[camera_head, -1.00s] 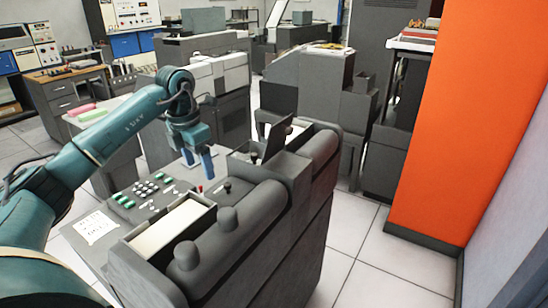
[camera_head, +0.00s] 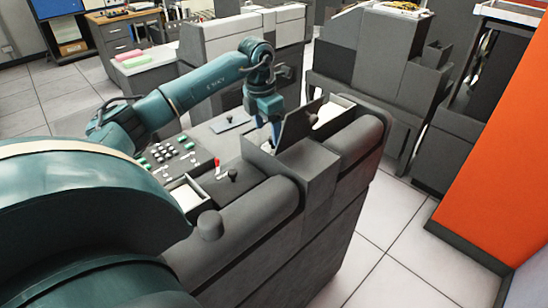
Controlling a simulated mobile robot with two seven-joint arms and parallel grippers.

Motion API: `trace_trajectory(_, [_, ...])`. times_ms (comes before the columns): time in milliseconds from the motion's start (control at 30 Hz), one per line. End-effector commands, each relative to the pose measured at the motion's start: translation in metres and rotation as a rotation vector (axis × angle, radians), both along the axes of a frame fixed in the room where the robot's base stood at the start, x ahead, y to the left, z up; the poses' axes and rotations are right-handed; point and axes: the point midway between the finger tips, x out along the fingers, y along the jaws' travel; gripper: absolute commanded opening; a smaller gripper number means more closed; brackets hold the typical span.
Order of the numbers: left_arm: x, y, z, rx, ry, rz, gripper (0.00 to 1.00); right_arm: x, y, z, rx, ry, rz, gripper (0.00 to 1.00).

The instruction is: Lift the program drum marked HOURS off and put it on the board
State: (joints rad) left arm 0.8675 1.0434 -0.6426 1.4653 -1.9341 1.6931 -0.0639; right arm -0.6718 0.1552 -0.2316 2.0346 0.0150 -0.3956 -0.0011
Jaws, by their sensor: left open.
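My left gripper (camera_head: 270,130) points down over the grey key-punch machine (camera_head: 330,225), just left of its upright dark panel (camera_head: 296,127). Its blue fingers are open, and I see nothing between them. A small blue-grey plate (camera_head: 230,122) lies on the machine's desk top, left of the gripper, with a small dark piece on it. I cannot read a HOURS mark anywhere. I cannot pick out the drum for certain; the space behind the panel and fingers is partly hidden. My right gripper is not in view.
A keyboard with green and white keys (camera_head: 168,153) and a red-topped lever (camera_head: 217,163) sit near my left arm. Rounded grey housings and a black knob (camera_head: 233,175) rise along the machine. An orange cabinet (camera_head: 500,150) stands right; tiled floor (camera_head: 385,245) between is clear.

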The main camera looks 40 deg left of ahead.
Motion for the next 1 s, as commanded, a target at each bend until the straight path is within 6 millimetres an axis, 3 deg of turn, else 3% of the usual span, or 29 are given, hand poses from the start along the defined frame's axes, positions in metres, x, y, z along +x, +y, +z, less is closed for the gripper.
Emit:
trace_trajectory(267, [0.004,-0.002,-0.023,-0.002,0.002,0.0,0.67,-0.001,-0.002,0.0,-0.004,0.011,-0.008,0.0])
trace_trajectory(600, [0.013,-0.007,-0.066,0.0,0.001,0.001,0.67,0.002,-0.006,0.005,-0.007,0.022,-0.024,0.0])
trace_trajectory(867, [0.014,-0.007,-0.069,0.001,-0.001,0.0,0.67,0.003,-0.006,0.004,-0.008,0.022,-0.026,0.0])
trace_trajectory(1000, [0.014,-0.007,-0.069,0.001,-0.001,0.001,0.57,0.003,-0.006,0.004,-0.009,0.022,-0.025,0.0])
